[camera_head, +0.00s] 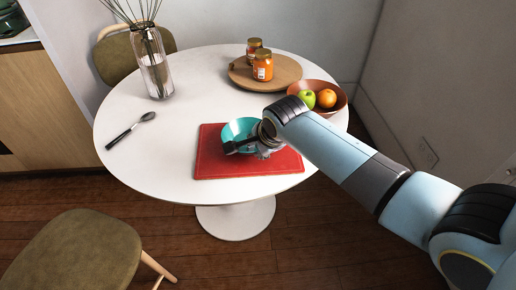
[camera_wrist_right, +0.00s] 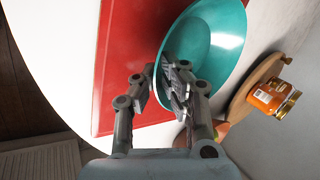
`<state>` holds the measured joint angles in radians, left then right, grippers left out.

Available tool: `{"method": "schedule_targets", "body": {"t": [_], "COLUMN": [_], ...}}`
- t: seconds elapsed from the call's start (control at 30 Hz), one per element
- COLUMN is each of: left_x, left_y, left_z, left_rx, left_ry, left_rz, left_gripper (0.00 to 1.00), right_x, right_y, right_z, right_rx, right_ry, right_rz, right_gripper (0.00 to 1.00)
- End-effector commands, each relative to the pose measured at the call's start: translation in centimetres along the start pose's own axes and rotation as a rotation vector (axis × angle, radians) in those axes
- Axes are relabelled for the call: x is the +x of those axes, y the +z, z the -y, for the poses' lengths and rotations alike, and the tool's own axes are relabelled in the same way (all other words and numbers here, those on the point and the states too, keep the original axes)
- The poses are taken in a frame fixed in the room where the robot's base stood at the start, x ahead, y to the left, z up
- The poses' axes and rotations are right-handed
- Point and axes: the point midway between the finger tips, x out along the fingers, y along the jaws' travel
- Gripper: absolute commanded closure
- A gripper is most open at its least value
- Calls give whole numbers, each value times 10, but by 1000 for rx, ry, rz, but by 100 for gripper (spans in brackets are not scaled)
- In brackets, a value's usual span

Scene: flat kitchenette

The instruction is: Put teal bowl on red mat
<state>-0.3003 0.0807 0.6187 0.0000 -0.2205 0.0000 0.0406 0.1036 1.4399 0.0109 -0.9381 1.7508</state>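The teal bowl (camera_head: 236,128) is over the back middle of the red mat (camera_head: 215,165) in the head view. My right gripper (camera_head: 247,147) is at the bowl's near side and hides part of it. In the right wrist view, the gripper's fingers (camera_wrist_right: 160,85) are close together at the rim of the bowl (camera_wrist_right: 222,45), one on each side, and look shut on it. The red mat (camera_wrist_right: 120,60) shows beside the bowl there. I cannot tell whether the bowl's base touches the mat. My left gripper is not in view.
A copper bowl with an apple and an orange (camera_head: 326,98) stands right of the mat. A round wooden board (camera_head: 285,72) with two jars is behind. A glass vase (camera_head: 155,75) and a spoon (camera_head: 130,130) are at left. The table's left front is clear.

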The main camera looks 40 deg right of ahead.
Motion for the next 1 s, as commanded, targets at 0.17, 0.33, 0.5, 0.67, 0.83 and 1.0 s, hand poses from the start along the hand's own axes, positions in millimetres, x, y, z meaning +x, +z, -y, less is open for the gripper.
{"method": "schedule_targets", "body": {"t": [0.17, 0.33, 0.5, 0.67, 0.83, 1.0], "left_x": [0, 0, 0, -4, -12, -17], "left_y": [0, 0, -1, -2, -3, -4], "left_z": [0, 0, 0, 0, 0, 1], "left_rx": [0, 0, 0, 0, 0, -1], "left_ry": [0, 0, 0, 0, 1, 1], "left_rz": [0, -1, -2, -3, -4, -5], "left_gripper": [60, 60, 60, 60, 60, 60], "right_x": [0, 0, -1, -16, -53, -89], "right_y": [0, 0, 0, 0, 0, -1], "right_z": [-2, -2, -1, -1, 0, 0], "right_rx": [0, 1, 1, 0, 1, 0], "right_ry": [5, 4, 3, 2, 1, 2], "right_rz": [0, 0, 0, 0, 0, 0], "right_gripper": [82, 71, 71, 71, 71, 71]}}
